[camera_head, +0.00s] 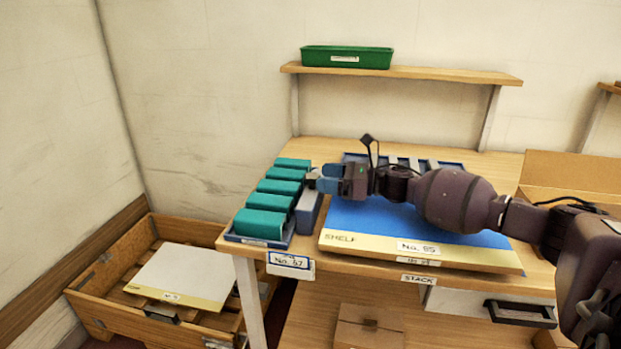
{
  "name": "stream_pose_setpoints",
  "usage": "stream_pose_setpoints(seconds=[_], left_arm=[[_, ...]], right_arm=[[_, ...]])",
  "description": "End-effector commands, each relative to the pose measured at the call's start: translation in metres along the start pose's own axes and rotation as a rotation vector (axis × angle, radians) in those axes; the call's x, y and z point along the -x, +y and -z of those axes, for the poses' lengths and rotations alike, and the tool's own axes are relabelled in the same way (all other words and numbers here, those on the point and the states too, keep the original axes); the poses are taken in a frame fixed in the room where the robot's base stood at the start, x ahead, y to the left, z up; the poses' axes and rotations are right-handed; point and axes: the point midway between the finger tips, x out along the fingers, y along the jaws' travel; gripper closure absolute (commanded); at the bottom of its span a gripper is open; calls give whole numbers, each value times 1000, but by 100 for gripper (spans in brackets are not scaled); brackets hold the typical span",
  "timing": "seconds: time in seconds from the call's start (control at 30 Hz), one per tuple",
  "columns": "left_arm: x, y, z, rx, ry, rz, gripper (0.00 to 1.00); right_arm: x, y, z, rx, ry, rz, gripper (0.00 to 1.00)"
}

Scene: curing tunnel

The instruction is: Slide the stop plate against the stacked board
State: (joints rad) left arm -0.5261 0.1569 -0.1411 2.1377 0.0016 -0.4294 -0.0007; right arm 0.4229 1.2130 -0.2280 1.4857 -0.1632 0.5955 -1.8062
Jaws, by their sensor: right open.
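My right gripper (316,180) reaches in from the right over the bench, its fingers open at the far end of a blue-grey bar (307,214). The bar stands beside a row of teal blocks (264,224); whether the fingers touch it I cannot tell. Another board, white (182,273), lies flat in a wooden crate at lower left. No part is clearly marked as the stop plate. My left gripper is not in view.
The teal blocks sit in a blue tray (240,238) on the wooden bench. A blue slotted rack stands behind the board, partly hidden by my arm. A green bin (347,57) rests on the upper shelf (440,74). The wooden crate (85,301) stands on the floor.

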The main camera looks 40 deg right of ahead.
Motion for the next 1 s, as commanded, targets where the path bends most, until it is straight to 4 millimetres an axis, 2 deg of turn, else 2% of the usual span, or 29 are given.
stream_pose_setpoints(seconds=[0.1,0.3,0.73,1.0], left_arm=[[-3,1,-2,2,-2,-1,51],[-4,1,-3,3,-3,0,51],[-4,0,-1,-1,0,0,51],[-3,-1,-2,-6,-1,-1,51]], right_arm=[[-17,0,2,0,1,-1,34],[-34,0,1,-1,1,0,34],[-39,0,0,0,0,1,34],[-39,0,0,0,0,1,75]])
